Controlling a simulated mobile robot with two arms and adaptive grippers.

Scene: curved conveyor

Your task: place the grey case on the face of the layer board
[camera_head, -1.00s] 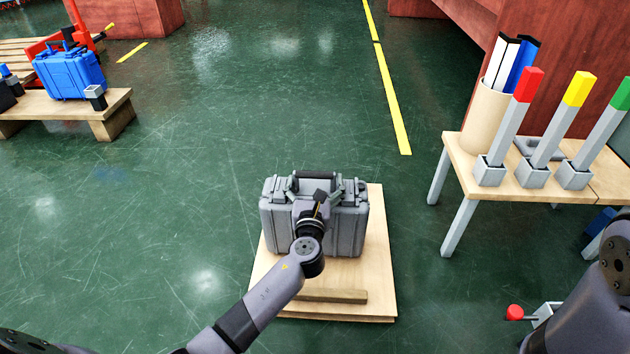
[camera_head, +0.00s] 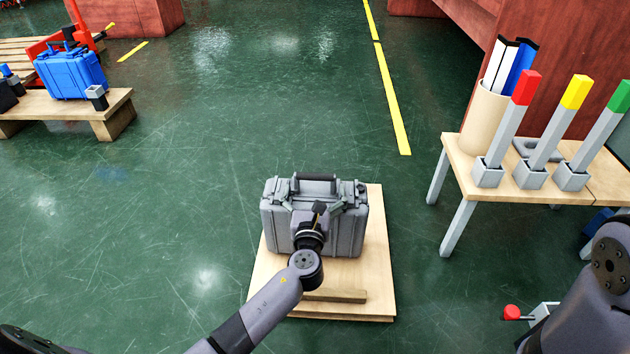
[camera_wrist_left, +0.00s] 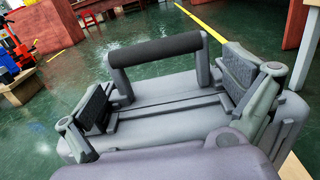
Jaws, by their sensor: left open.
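The grey case (camera_head: 347,230) stands upright on the wooden layer board (camera_head: 379,280), towards its far half, with its handle (camera_head: 315,177) up. My left gripper (camera_head: 318,205) is in front of the case at its upper edge and hides part of its front. In the left wrist view the two fingers are spread apart, with the gripper's middle (camera_wrist_left: 168,95) over the case top and the dark handle (camera_wrist_left: 155,48) just beyond, between them. Nothing is held. My right arm shows at the lower right, but its gripper is out of view.
A wooden strip (camera_head: 335,296) lies on the board's near part. A table (camera_head: 456,150) with coloured-top posts and a binder holder stands at the right. A blue case (camera_head: 70,75) sits on a low wooden bench (camera_head: 118,105) at the left. The green floor between is clear.

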